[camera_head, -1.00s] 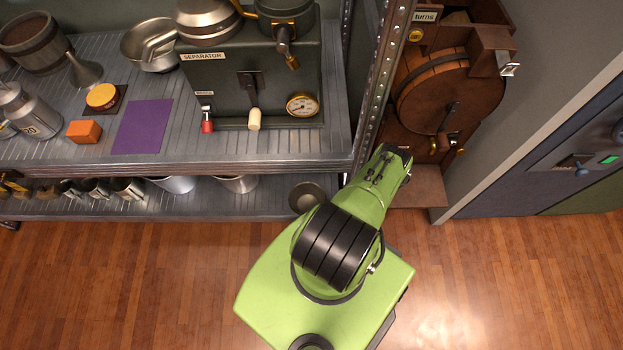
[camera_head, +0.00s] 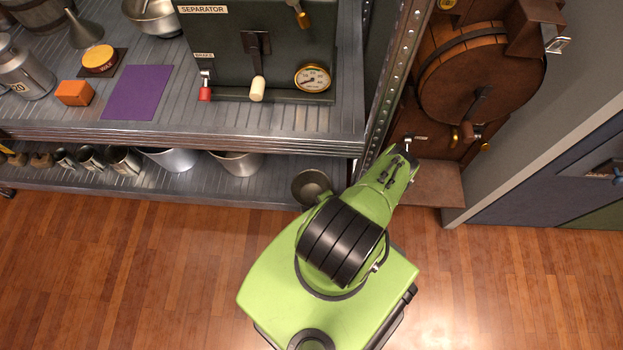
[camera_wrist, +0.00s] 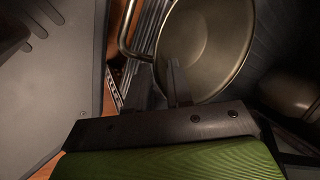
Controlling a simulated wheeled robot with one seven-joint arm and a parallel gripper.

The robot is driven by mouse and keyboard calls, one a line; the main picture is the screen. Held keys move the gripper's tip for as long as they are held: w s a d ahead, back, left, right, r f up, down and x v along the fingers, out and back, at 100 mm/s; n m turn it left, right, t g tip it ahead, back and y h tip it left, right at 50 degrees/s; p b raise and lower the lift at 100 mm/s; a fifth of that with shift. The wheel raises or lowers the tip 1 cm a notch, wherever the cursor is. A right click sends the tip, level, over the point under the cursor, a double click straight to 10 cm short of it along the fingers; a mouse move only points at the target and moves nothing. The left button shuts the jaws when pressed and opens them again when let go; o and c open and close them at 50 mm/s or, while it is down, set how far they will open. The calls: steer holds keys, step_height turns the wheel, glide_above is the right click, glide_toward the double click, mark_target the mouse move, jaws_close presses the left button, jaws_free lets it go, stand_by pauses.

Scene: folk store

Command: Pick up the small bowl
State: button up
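A small round metal bowl (camera_head: 312,186) sits at the right end of the lower shelf, beside my green arm. The wrist view shows a round, shallow metal vessel (camera_wrist: 205,45) with a curved wire-like loop at its left. I cannot tell whether it is this bowl. My gripper's dark fingers (camera_wrist: 170,85) are at the vessel's near edge. They overlap its rim in the picture, and contact cannot be made out. The gap between the fingers is unclear. In the head view my gripper is hidden.
Two larger metal bowls (camera_head: 236,163) and several mugs (camera_head: 90,158) stand left on the lower shelf (camera_head: 200,195). A metal post (camera_head: 398,75) rises by my arm. The separator (camera_head: 285,50) stands above. A wooden drum machine (camera_head: 480,80) stands right. The front floor is open.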

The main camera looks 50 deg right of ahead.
mark_target(311, 195)
steer(key=b+x, duration=0.2)
steer(key=x, duration=0.1)
steer(key=shift+f, duration=0.45)
steer(key=shift+r, duration=0.1)
steer(key=shift+c, duration=0.4)
jaws_close()
steer(key=shift+r, duration=0.1)
